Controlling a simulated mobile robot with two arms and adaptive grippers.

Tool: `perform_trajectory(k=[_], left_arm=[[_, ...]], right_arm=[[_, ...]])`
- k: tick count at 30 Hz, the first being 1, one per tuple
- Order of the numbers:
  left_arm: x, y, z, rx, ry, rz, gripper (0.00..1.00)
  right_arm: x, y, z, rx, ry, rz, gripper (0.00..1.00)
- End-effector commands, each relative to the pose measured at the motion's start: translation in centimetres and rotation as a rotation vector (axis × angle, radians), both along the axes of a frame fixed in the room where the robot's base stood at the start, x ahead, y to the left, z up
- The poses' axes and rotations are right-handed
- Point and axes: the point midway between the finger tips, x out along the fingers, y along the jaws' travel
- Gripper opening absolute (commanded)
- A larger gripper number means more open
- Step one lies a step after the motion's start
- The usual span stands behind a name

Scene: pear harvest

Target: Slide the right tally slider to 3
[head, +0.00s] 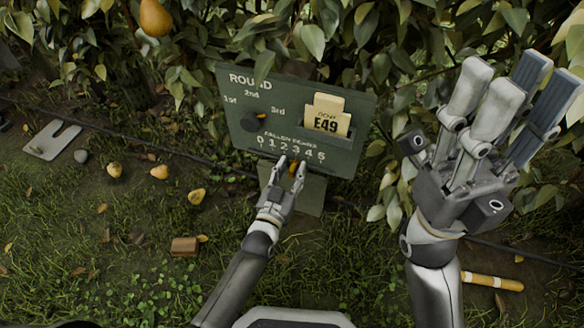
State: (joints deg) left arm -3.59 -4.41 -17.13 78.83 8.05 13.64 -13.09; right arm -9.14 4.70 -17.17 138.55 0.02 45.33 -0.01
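A green tally board (348,163) stands tilted at the hedge. A row of white digits 0 to 5 runs along its lower part under the words "FALLEN PEARS". Below the digits a small orange slider knob (293,168) shows, roughly under the 2 to 3 stretch; its exact mark is hard to tell. My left gripper (292,163) is at the board's lower edge, its fingertips apart on either side of the knob. Whether they touch it is unclear. The fingers partly hide the slider track. My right gripper (508,98) is raised to the right of the board, open and empty.
The board also has a dark round knob (254,122) among the round marks and a card reading E49 (328,120) in a holder. A pear (155,18) hangs at the upper left. Several fallen pears, a brown block (184,246) and a yellow-handled tool (492,282) lie on the grass.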

Motion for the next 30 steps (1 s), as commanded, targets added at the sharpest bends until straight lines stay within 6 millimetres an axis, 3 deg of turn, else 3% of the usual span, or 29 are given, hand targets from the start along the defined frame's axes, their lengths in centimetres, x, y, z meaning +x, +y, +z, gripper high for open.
perform_trajectory(k=[15,21,30], left_arm=[[-9.1,2.4,-0.1,0.0,0.003,-0.001,0.38],[-10.5,2.8,0.0,0.0,0.001,-0.001,0.38],[-10.7,2.8,0.0,0.0,0.0,0.0,0.38]], right_arm=[[0.0,0.0,0.0,0.0,0.0,0.0,0.4],[0.0,0.0,0.0,0.0,0.0,0.0,0.4],[0.0,0.0,0.0,0.0,0.0,0.0,0.4]])
